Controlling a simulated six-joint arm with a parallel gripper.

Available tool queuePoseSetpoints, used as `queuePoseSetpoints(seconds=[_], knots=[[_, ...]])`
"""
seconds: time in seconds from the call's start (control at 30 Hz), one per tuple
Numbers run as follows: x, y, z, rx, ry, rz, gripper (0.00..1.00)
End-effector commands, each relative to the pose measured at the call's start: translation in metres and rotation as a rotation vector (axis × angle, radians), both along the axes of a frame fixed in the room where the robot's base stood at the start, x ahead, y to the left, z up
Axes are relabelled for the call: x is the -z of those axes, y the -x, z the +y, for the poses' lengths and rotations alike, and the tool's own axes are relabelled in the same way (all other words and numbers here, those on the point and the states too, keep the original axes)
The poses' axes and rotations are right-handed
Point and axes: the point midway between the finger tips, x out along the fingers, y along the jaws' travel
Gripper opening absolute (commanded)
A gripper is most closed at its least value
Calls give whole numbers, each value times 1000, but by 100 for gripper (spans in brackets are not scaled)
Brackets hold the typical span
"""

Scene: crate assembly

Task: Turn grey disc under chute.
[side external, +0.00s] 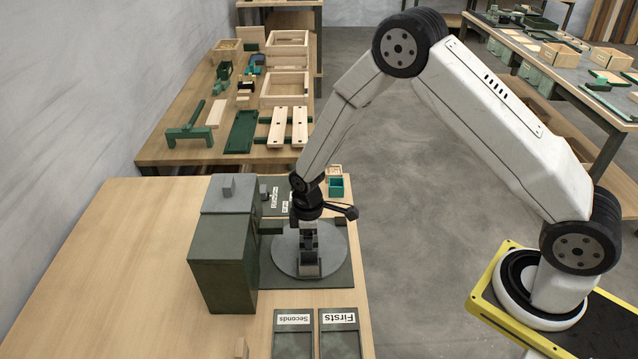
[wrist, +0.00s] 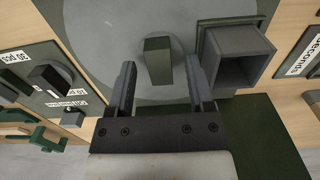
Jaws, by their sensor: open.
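The grey disc (side external: 286,252) lies flat on a dark green base beside a tall dark green box (side external: 222,262). It also fills the upper middle of the wrist view (wrist: 95,45). A dark green block (wrist: 158,62) stands up from the disc. My gripper (wrist: 160,80) is open, with one finger on each side of the block and visible gaps to it. A square, hollow, chute-like tube (wrist: 238,48) stands just right of the right finger. In the side view my gripper (side external: 309,262) is low over the disc; the arm hides the block there.
Two trays labelled Seconds (side external: 293,335) and Firsts (side external: 339,335) lie at the front of the table. A panel with dark knobs (wrist: 48,78) is left of the disc in the wrist view. The table left of the box is clear. Other benches with wooden parts stand behind.

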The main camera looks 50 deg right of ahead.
Motion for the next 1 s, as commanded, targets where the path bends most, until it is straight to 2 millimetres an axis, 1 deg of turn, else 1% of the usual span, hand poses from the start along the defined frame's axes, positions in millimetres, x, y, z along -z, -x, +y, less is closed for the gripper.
queuePoseSetpoints(seconds=[0.1,0.37,0.4,0.47,0.5,0.57,0.6,1.0], knots=[[4,0,0,0,0,-1,68],[5,0,0,0,0,-1,68],[5,0,0,0,0,-1,64],[5,0,0,0,0,-1,45],[5,0,0,0,0,-1,33],[5,0,0,0,0,-1,14],[5,0,0,0,0,-1,1],[5,0,0,0,0,-1,0]])
